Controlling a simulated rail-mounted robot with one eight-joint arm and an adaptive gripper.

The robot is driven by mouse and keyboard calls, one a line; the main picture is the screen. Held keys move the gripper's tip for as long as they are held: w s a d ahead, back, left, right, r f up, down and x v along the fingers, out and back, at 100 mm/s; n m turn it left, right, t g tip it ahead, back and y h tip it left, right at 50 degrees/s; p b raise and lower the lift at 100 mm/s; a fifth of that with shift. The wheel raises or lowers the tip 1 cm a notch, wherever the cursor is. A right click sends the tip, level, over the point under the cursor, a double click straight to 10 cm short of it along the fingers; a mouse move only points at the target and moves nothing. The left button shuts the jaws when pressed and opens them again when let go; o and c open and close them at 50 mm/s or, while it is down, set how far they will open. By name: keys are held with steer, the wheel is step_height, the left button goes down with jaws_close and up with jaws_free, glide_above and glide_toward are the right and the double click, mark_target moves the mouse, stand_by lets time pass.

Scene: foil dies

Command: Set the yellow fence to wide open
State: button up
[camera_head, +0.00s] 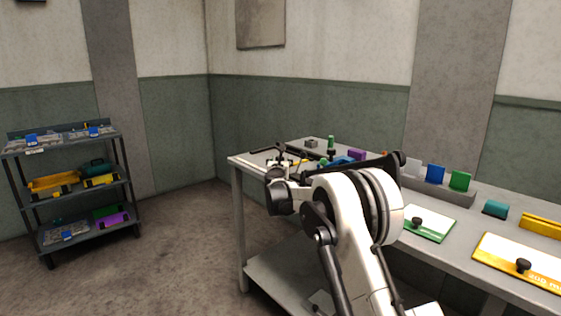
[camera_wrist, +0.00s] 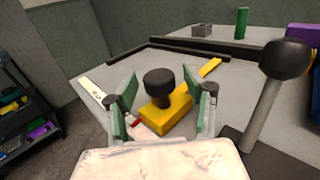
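In the wrist view a yellow block, apparently the yellow fence (camera_wrist: 180,112), sits on the grey table with a black knob (camera_wrist: 159,84) on top. A thin yellow bar (camera_wrist: 210,69) shows behind it. A white scale strip (camera_wrist: 91,90) lies to its left, and a red mark (camera_wrist: 137,124) shows by the block's near left side. My gripper (camera_wrist: 184,98) is open, with one green-padded finger on each side of the block and knob. Gaps show on both sides; I cannot tell the fingertip height. In the head view my arm hides most of this spot.
A lever with a black ball (camera_wrist: 285,58) stands close to the right of my gripper. Dark rails (camera_wrist: 185,52) edge the far side. Green (camera_head: 430,223) and yellow-edged (camera_head: 520,262) boards lie farther right on the table. A loaded shelf rack (camera_head: 75,190) stands at left.

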steer(key=shift+s, duration=0.1)
steer(key=s+a, duration=0.1)
steer(key=s, duration=1)
steer(key=shift+s+a, duration=0.2)
steer(key=shift+s, duration=0.2)
steer(key=s+d+r+n+g+y, duration=0.1)
steer(key=s+r+n+y, duration=0.2)
steer(key=s+r+n, duration=0.55)
steer(key=s+r+n+g+y, duration=0.1)
steer(key=s+r+n+y, duration=0.2)
steer(key=s+r+n, duration=0.55)
steer(key=s+d+f+n+g+h, duration=0.1)
steer(key=s+d+f+n+g, duration=0.35)
steer(key=s, duration=0.95)
steer(key=s+d+f+n+g+h, duration=0.15)
steer(key=s+d+f+n, duration=0.35)
steer(key=s+f+n, duration=0.7)
steer(key=s+d+f+n+g+h, duration=0.25)
steer(key=s+d+f+n, duration=0.2)
steer(key=s, duration=1.25)
step_height(320, 180, up, 12)
steer(key=p, duration=1.2)
steer(key=shift+s+d+r+m+y, duration=0.2)
steer(key=shift+d+r+m+y, duration=0.05)
steer(key=shift+d+m+y, duration=0.15)
